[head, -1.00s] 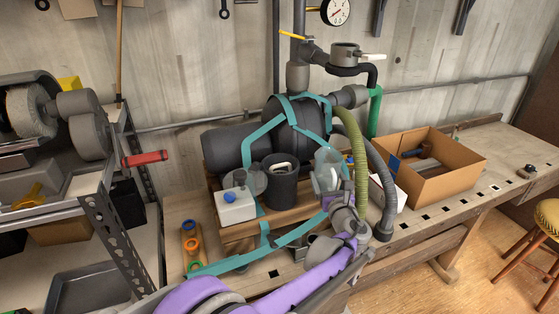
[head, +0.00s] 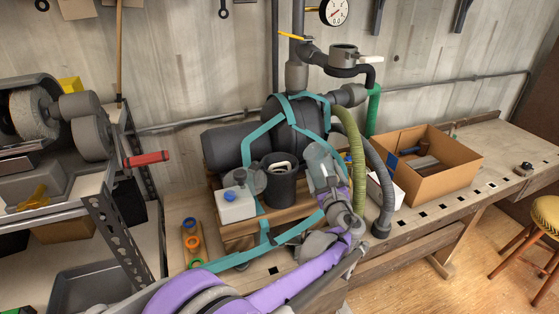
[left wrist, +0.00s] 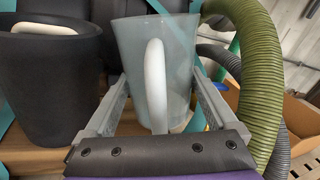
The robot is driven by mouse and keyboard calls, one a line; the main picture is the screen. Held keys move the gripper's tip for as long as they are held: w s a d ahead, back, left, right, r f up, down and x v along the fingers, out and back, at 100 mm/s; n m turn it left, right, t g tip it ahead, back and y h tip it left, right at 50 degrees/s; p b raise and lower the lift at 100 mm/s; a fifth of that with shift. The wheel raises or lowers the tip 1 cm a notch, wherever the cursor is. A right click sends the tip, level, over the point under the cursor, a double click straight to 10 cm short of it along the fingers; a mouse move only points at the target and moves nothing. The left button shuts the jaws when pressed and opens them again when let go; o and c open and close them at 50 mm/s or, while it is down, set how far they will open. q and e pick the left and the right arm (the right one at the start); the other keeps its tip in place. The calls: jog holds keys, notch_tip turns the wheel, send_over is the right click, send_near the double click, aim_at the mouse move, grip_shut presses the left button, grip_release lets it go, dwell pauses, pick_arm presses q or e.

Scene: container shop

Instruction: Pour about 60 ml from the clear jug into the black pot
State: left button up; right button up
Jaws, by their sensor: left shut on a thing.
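The clear jug (head: 320,158) is in my left gripper (head: 325,182), just right of the black pot, leaning slightly left in the head view. In the left wrist view, the fingers of the left gripper (left wrist: 158,90) are shut on either side of the jug (left wrist: 178,62), with its white handle toward the camera. The black pot (head: 281,190) stands on the wooden base; it also shows at the left of the wrist view (left wrist: 48,100). A pale handle-like piece shows at its mouth. The jug and pot appear apart. Any liquid is not clear. My right gripper is out of view.
A white box with a blue cap (head: 235,205) stands left of the pot. A green ribbed hose (head: 355,160) and a grey hose (head: 381,185) hang close right of the jug. Teal straps cross the machine behind. A cardboard box (head: 440,175) sits farther right.

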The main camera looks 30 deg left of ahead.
aim_at(320, 162)
pick_arm(q)
jog(key=shift+a+r+n, duration=0.15)
jog(key=shift+r+n, duration=0.25)
jog(key=r+n+p, duration=0.1)
jog(key=a+r+n+p, duration=0.1)
jog(key=r+n+p, duration=0.1)
jog(key=s+r+n+p, duration=0.1)
jog(key=r+n, duration=0.1)
jog(key=shift+s+a+r+p, duration=0.1)
jog(key=shift+a+p, duration=0.15)
jog(key=shift+p, duration=0.1)
jog(key=shift+s+r+n, duration=0.1)
jog(key=shift+r+n, duration=0.15)
jog(key=shift+n, duration=0.35)
jog(key=shift+w+f+n, duration=0.2)
jog(key=shift+n, duration=0.1)
jog(key=shift+s+r+n+p, duration=0.1)
jog(key=shift+r+n+p, duration=0.8)
jog(key=shift+n, duration=0.3)
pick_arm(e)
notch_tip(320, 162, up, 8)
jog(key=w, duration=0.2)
